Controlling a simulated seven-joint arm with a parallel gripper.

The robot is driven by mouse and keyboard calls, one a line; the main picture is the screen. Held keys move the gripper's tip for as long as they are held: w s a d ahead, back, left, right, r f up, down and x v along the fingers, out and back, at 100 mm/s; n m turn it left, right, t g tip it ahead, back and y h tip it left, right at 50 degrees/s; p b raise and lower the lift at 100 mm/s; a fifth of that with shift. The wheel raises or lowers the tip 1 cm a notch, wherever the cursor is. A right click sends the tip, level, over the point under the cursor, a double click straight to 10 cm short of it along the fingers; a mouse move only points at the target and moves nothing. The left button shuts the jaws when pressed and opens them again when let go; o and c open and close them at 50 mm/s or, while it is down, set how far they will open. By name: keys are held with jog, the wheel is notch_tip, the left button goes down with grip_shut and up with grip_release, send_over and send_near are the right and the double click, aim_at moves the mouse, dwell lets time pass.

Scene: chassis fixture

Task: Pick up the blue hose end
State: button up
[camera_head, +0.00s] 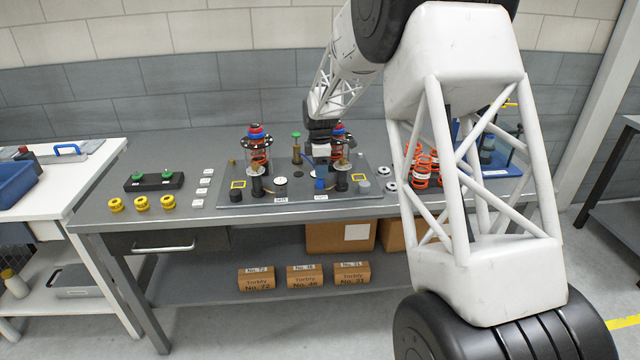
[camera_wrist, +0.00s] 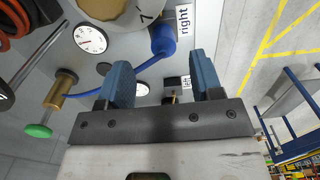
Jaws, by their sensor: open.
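The blue hose end (camera_wrist: 163,40) is a short blue cylinder in the upper middle of the wrist view, beside the "right" label (camera_wrist: 184,18). A thin blue hose runs from it down and left behind my left finger toward a brass fitting with a green knob (camera_wrist: 38,130). My gripper (camera_wrist: 160,68) is open and empty, with a blue finger on each side.
The grey fixture plate (camera_head: 225,197) carries red-topped spring struts (camera_head: 256,150) close on both sides, and the green-knobbed brass post (camera_head: 296,147). A white dial (camera_wrist: 90,38) lies left of the hose end. Orange springs (camera_head: 420,172) stand to the right.

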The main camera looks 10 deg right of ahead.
aim_at(320, 180)
jog(key=shift+s+f, duration=0.2)
jog(key=shift+f, duration=2.4)
jog(key=c, duration=1.1)
